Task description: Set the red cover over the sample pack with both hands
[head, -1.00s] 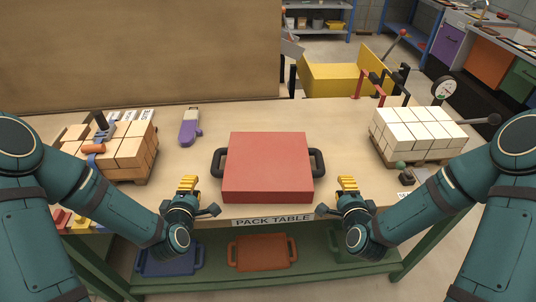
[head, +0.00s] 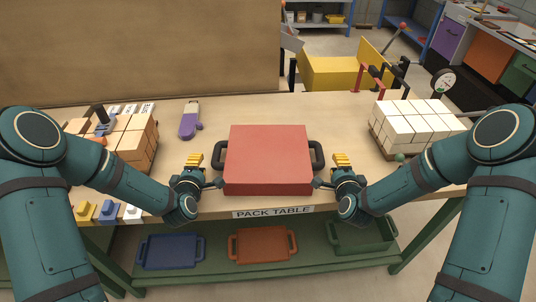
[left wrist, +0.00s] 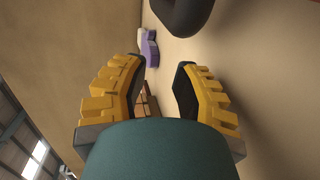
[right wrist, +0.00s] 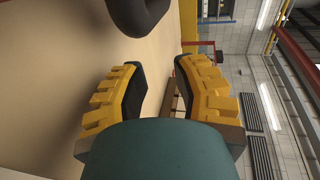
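The red cover (head: 268,160) sits on the pack table (head: 345,112), with a black handle on its left side (head: 219,155) and one on its right side (head: 317,155). No sample pack shows under it, and I cannot tell what is beneath. My left gripper (head: 194,160) is open and empty, just in front and to the left of the left handle, which shows at the top of the left wrist view (left wrist: 182,14). My right gripper (head: 341,160) is open and empty, in front and to the right of the right handle, which shows in the right wrist view (right wrist: 138,14).
Orange-tan bricks (head: 132,145) stand on a pallet at the left, and white bricks (head: 415,122) on a pallet at the right. A purple-and-white brush-like item (head: 189,122) lies at the back left. Blue (head: 170,252), orange (head: 262,246) and green (head: 362,236) trays are on the lower shelf.

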